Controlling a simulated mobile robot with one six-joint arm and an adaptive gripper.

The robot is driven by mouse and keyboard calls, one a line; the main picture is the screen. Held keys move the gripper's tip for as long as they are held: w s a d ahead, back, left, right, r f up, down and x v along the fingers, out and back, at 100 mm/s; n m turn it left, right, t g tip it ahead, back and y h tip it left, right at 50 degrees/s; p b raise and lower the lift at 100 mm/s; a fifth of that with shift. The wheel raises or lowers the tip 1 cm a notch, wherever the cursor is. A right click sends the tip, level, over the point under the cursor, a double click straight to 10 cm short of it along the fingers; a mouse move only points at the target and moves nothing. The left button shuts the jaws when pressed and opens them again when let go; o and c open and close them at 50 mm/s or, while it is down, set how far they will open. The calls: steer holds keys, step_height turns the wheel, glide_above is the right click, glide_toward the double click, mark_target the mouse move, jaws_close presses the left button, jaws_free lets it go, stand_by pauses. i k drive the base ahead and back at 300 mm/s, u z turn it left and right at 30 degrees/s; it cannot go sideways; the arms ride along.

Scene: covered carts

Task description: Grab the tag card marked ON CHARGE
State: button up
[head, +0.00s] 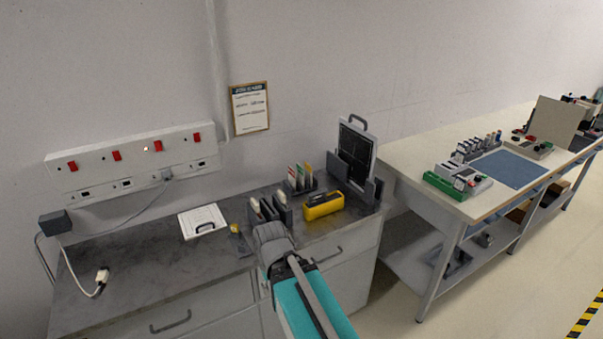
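Several upright tag cards (300,175) with white, red and green colours stand in a dark rack (301,187) on the grey worktop, near the wall. Their lettering is too small to read, so I cannot tell which is marked ON CHARGE. My gripper (269,222) is in front of and left of this rack, low over the worktop, apart from the cards. My wrist and the dark upright shapes just beyond it overlap in the picture.
A yellow device (323,206) lies right of my wrist. A dark panel with a handle (355,152) stands behind it in a holder. A white clipboard-like item (202,221) lies left. A socket strip (135,160) is on the wall. The worktop's left part (150,270) is mostly clear.

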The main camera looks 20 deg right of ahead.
mark_target(308, 168)
steer(key=i, duration=0.9)
steer(key=z, duration=0.05)
